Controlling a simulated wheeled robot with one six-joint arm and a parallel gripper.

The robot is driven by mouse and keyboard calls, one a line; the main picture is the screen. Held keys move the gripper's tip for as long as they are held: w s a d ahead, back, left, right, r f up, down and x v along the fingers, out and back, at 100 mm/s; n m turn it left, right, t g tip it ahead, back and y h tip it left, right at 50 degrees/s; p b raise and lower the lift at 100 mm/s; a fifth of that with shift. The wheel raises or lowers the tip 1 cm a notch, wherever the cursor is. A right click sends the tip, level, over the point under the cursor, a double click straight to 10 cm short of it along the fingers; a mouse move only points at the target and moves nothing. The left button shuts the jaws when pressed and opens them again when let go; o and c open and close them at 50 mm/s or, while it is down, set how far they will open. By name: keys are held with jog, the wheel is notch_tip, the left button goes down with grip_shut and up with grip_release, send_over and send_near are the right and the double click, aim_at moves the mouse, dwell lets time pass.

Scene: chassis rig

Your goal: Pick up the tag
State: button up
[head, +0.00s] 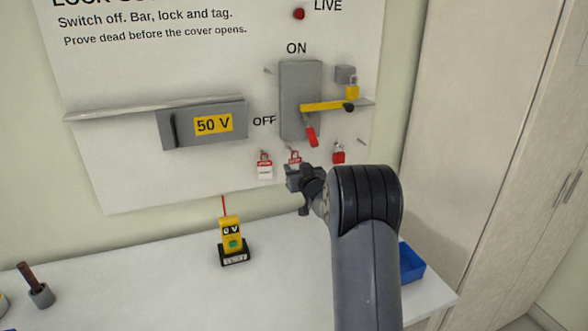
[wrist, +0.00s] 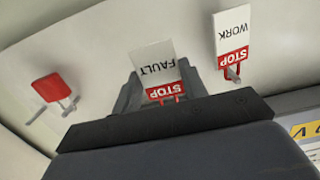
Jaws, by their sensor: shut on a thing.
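Two red-and-white STOP tags hang on pegs low on the lockout board (head: 130,180). The tag marked WORK (wrist: 233,33) hangs free; it is the left one in the head view (head: 264,166). The tag marked FAULT (wrist: 155,63) is at my gripper (head: 294,178); in the head view only its red top (head: 294,157) shows above the jaws. In the wrist view, my gripper is shut on the FAULT tag near its red STOP end. My gripper's dark body hides the lower part of that view. I cannot tell whether the tag is still on its peg.
A red padlock (head: 338,154) hangs right of my gripper. Above are the grey switch box (head: 298,75), yellow bar (head: 325,106) and a red handle (head: 311,136). A yellow tester (head: 231,236) stands on the white bench (head: 130,285); a blue tray (head: 412,263) sits at right.

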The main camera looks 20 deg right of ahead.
jog(key=s+b, duration=0.3)
jog(key=s, duration=1.2)
jog(key=shift+w+r+p, duration=0.2)
jog(key=shift+w+p, duration=3)
jog(key=shift+w, duration=5.65)
jog(key=shift+s+r, duration=0.2)
jog(key=shift+s, duration=1.35)
jog(key=shift+s+b, duration=1.05)
jog(key=shift+s, duration=1.85)
